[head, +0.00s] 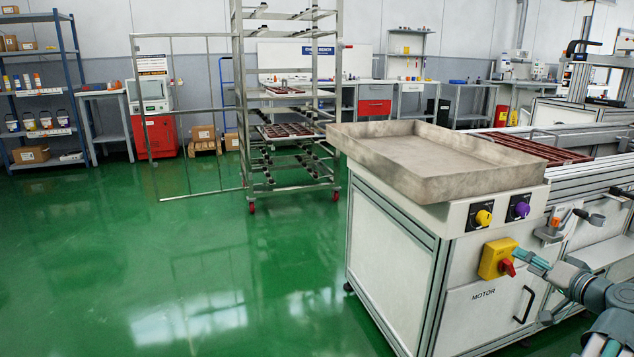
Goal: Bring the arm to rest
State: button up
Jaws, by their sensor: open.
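My gripper (532,268), grey and teal, is at the lower right of the head view, in front of the white motor cabinet (470,310). Its visible tip is close to the red knob (507,268) of the yellow switch box (494,257); I cannot tell whether they touch. The gripper is open, and I see nothing held in it. Part of my arm is cut off by the lower right picture edge.
A yellow knob (484,218) and a purple knob (522,209) are on the cabinet front, below an empty grey tray (410,158). A black handle (524,304) sticks out below. The conveyor (600,172) runs behind. Green floor (200,260) lies clear on the left.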

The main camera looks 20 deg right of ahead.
jog(key=w+a+f+m+g+y+p, duration=0.1)
jog(key=w+a+f+g+p, duration=0.25)
jog(key=f, duration=0.45)
jog(key=w+a+f+m+g+y+p, duration=0.1)
jog(key=w+a+f+g+p, duration=0.2)
jog(key=f, duration=0.6)
jog(key=a+f+n+g+y+p, duration=0.1)
jog(key=a+f+g+p, duration=0.3)
jog(key=a, duration=0.4)
jog(key=a+f+n+g+y+p, duration=0.1)
jog(key=a+f+p, duration=0.3)
jog(key=a+p, duration=0.3)
jog(key=a+f+n+g+y+p, duration=0.1)
jog(key=a+f+g+y+p, duration=0.25)
jog(key=a, duration=0.55)
jog(key=s+a+r+n+g+h+p, duration=0.2)
jog(key=s+a+n+g+p, duration=0.1)
jog(key=s+a+p, duration=0.7)
jog(key=s+a+r+n+g+h+p, duration=0.2)
jog(key=s+a+n+p, duration=0.4)
jog(key=s+a+p, duration=0.4)
jog(key=a+r+g+p, duration=0.1)
jog(key=a+g+p, duration=0.1)
jog(key=a, duration=0.3)
jog(key=shift+s+r+h+p, duration=0.2)
jog(key=shift+s+h+p, duration=0.1)
jog(key=shift+s+h, duration=0.1)
jog(key=shift+d+f, duration=0.1)
